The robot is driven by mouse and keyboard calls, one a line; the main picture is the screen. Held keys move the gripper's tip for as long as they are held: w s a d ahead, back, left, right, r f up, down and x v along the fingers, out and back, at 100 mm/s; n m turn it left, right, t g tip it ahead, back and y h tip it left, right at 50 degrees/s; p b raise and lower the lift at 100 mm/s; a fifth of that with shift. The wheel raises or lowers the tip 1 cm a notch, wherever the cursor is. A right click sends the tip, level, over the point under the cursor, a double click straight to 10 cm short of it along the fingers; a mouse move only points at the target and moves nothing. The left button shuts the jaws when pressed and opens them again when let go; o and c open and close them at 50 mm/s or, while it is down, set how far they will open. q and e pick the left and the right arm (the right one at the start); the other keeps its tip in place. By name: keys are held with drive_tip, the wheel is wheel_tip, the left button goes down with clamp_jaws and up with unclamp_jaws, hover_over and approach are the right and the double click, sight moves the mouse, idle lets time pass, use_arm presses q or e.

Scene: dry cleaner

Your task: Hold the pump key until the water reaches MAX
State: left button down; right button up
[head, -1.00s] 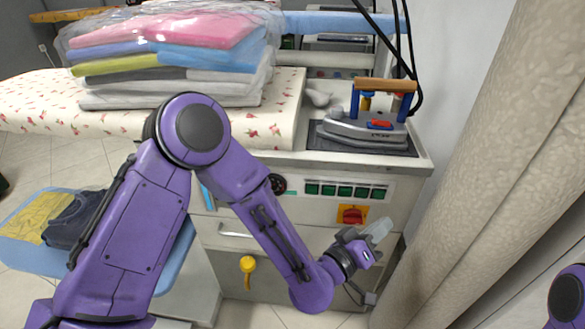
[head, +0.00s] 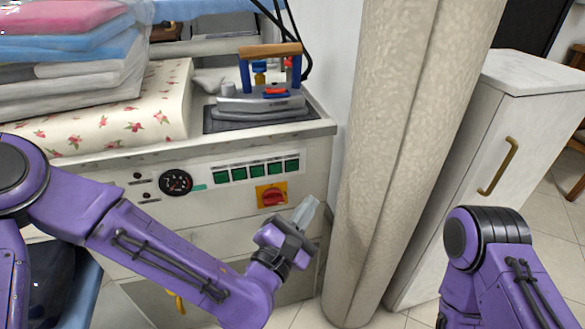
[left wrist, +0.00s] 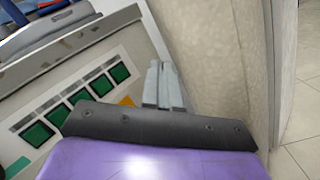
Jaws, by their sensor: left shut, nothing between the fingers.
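The ironing station's front panel (head: 120,205) carries a row of green keys (head: 256,171), a round black gauge (head: 176,182) and a red rotary switch on a yellow plate (head: 272,196). The green keys also show in the left wrist view (left wrist: 78,103). I cannot tell which key is the pump key, and no water level or MAX mark can be made out. My left gripper (head: 306,210) is shut and empty, in front of the panel to the right of the red switch, apart from the keys. My right arm shows at lower right, but its gripper is out of view.
An iron (head: 262,103) rests on a dark pad on top of the station. Bagged folded clothes (head: 70,55) lie on the flowered board at left. A beige column (head: 395,150) stands close right of the station, beside a white cabinet (head: 475,160).

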sight(292, 167)
use_arm(q)
drive_tip(key=shift+w, duration=0.1)
drive_tip(key=shift+w+a+p, duration=0.3)
drive_tip(key=shift+w+a, duration=0.15)
drive_tip(key=shift+w, duration=0.95)
drive_tip(key=shift+w+a+p, duration=0.35)
drive_tip(key=shift+w+a, duration=0.1)
drive_tip(key=shift+w, duration=0.9)
drive_tip(key=shift+w+a+p, duration=0.3)
drive_tip(key=shift+w+a, duration=0.15)
drive_tip(key=shift+w, duration=0.95)
drive_tip(key=shift+w+a, duration=0.15)
drive_tip(key=shift+w, duration=0.2)
drive_tip(key=shift+w+a, duration=0.15)
drive_tip(key=shift+w, duration=0.25)
drive_tip(key=shift+s, duration=0.15)
drive_tip(key=shift+s+d, duration=0.25)
drive_tip(key=shift+s, duration=0.4)
